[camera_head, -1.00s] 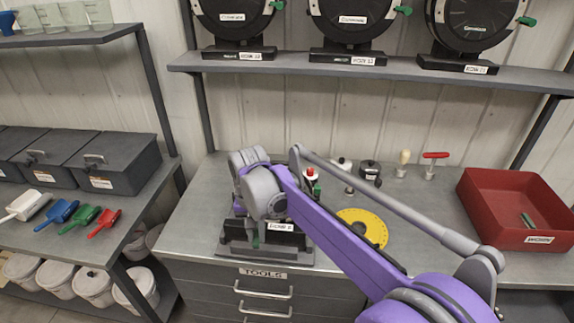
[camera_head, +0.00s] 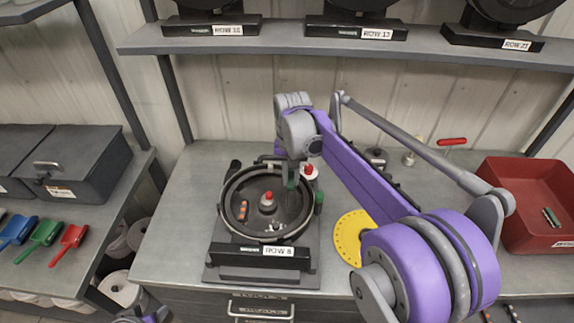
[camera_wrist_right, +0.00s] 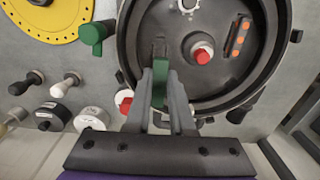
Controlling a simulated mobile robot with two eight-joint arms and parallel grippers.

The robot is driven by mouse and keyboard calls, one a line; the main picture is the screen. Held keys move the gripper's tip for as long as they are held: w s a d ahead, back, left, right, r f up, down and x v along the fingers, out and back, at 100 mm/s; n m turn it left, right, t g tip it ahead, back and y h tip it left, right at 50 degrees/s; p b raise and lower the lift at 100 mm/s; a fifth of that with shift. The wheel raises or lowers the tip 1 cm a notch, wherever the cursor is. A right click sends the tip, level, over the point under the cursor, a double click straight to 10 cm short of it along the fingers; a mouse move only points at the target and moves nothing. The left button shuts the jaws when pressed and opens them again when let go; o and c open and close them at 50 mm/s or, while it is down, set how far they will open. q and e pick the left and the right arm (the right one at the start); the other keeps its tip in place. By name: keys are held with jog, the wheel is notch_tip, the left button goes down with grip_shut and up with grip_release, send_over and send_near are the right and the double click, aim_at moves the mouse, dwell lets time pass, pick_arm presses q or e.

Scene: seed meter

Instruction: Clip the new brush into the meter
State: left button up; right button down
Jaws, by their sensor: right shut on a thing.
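The open seed meter (camera_head: 228,215) is a round black housing on a stand labelled ROW 8. Inside it show a red-tipped hub (camera_head: 268,201) and an orange-dotted piece (camera_head: 243,210). My right gripper (camera_head: 291,172) is over the right-rear part of the housing, pointing down. It is shut on the green brush (camera_wrist_right: 160,84), whose dark end points into the housing in the right wrist view. Whether the brush touches the meter I cannot tell. A green knob (camera_wrist_right: 92,35) sits at the housing's rim.
A yellow disc (camera_head: 348,236) lies right of the meter. A red bin (camera_head: 515,235) at the right holds a small green-and-dark piece (camera_head: 551,217). Small hand tools stand behind. The shelf (camera_head: 280,37) with more meters is above. Scoops (camera_head: 44,233) lie on the left bench.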

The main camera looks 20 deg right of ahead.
jog(key=shift+s+f, duration=0.2)
jog(key=shift+s, duration=0.05)
jog(key=b, duration=0.2)
send_over(291, 204)
jog(key=shift+s+f, duration=0.1)
jog(key=shift+f, duration=2.45)
jog(key=shift+f+b, duration=0.35)
jog(key=shift+f, duration=0.05)
pick_arm(q)
jog(key=s+f, duration=0.1)
jog(key=f, duration=0.1)
jog(key=s+f, duration=0.1)
jog(key=f, duration=0.1)
jog(key=shift+s, duration=0.15)
jog(key=shift+s+f+g+b, duration=0.3)
jog(key=shift+f+b, duration=0.3)
jog(key=shift+f, duration=0.3)
pick_arm(e)
jog(key=shift+f, duration=1.05)
jog(key=c, duration=0.7)
grip_release()
jog(key=shift+c, duration=0.3)
